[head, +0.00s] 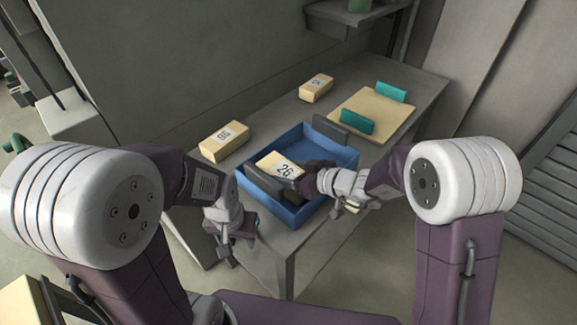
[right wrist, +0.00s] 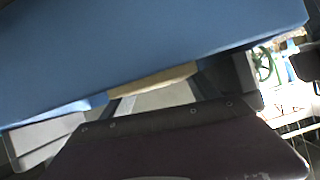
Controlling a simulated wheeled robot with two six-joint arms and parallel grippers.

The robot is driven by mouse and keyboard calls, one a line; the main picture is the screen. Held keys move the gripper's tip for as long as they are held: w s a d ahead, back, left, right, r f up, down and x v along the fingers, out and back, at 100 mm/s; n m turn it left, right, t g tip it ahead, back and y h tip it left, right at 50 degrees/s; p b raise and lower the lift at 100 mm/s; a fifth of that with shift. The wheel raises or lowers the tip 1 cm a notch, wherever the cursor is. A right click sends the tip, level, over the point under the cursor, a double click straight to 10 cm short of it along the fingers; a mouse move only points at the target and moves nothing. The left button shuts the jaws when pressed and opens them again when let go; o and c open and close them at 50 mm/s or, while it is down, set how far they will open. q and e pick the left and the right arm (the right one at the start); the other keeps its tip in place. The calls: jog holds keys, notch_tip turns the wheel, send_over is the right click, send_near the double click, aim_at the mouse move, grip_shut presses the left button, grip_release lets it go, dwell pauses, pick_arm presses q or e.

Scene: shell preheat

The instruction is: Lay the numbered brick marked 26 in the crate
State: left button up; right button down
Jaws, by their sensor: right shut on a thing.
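The pale brick marked 26 (head: 276,162) is over the blue crate (head: 329,154), tilted with its number facing up. My right gripper (head: 301,181) reaches in from the right and is shut on this brick. Its fingers are partly hidden, and I cannot tell whether the brick touches the crate floor. In the right wrist view a blue surface (right wrist: 150,40) fills the top, with a pale strip (right wrist: 153,79) below it that looks like the brick. My left gripper (head: 236,238) hangs by the table's front edge, left of the crate; its jaw opening is unclear.
Another numbered brick (head: 224,141) lies left of the crate, and a further one (head: 316,88) lies behind it. A pale board (head: 375,112) with two teal handles lies at the back right. Dark grey plates (head: 338,133) stand at the crate's ends. A shelf (head: 350,18) hangs above.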

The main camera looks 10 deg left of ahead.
jog(key=shift+a+f, duration=0.1)
jog(key=shift+f, duration=0.15)
jog(key=shift+f+b, duration=0.55)
jog(key=shift+b, duration=0.4)
jog(key=shift+c, duration=0.6)
grip_release()
jog(key=b+v, duration=0.1)
jog(key=v, duration=0.8)
jog(key=shift+b, duration=0.3)
